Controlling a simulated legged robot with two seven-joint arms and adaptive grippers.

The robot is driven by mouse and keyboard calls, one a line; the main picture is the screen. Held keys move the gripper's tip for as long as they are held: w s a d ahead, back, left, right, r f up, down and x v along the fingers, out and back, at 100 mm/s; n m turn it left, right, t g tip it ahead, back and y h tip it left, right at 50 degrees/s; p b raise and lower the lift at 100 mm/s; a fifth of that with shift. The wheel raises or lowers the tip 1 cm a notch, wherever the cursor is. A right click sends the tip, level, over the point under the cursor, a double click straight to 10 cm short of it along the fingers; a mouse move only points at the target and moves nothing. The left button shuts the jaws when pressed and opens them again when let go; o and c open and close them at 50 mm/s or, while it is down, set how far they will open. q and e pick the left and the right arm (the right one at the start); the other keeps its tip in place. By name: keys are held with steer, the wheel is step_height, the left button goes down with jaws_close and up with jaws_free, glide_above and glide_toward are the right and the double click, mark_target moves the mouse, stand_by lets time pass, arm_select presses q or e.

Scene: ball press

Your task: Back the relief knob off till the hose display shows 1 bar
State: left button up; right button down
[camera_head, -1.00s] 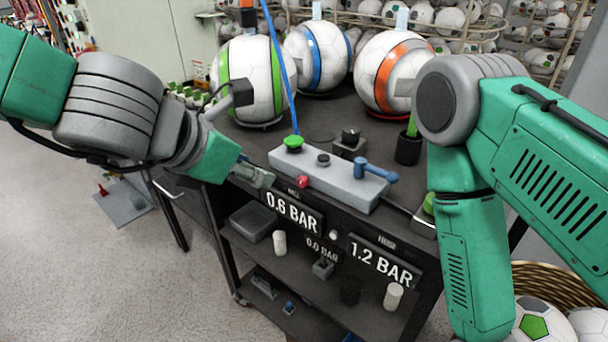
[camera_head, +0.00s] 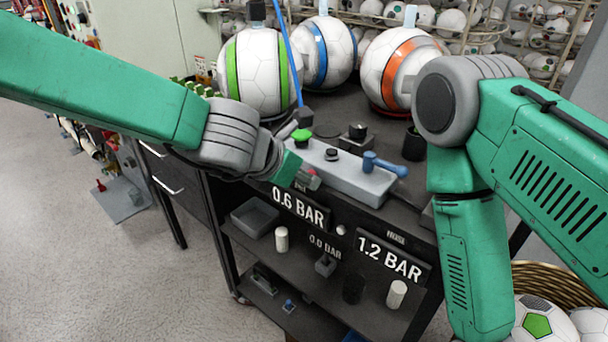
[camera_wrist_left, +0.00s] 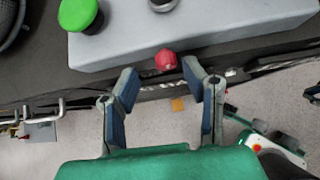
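The red relief knob (camera_wrist_left: 166,60) sits on the front face of the grey control box (camera_head: 345,177). In the left wrist view it lies between and just beyond the tips of my left gripper (camera_wrist_left: 160,80), whose fingers are apart and empty. In the head view my left gripper (camera_head: 306,178) is at the box's front edge and partly hides the knob. The right display (camera_head: 389,260), apparently the hose one, reads 1.2 BAR. The left display (camera_head: 299,207) reads 0.6 BAR, and a small one (camera_head: 325,246) reads 0.0 BAR. My right gripper is out of view.
The box carries a green button (camera_head: 301,136), a dark knob (camera_head: 331,154) and a blue lever (camera_head: 384,164). Behind it stand several striped balls, including a green-striped one (camera_head: 259,72). A blue hose (camera_head: 290,55) runs up behind the box. A ball basket (camera_head: 560,280) stands at lower right.

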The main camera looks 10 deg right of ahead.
arm_select(q)
steer(key=shift+a, duration=0.3)
steer(key=shift+d, duration=0.25)
steer(key=shift+c, duration=0.3)
steer(key=shift+s+d, duration=0.1)
steer(key=shift+d, duration=0.3)
steer(key=c, duration=0.7)
steer(key=shift+s+d, duration=0.1)
steer(key=shift+d, duration=0.35)
jaws_close()
steer(key=n+g+h+p, duration=0.1)
steer(key=g+p, duration=0.1)
steer(key=p, duration=0.6)
steer(key=w+a+n+g+h+p, duration=0.1)
steer(key=h+p, duration=0.1)
steer(key=p, duration=0.6)
steer(key=shift+n+g+h, duration=0.3)
steer(key=shift+n+g, duration=0.1)
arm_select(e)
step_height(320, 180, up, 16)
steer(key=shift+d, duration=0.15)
arm_select(q)
steer(key=shift+w, duration=0.1)
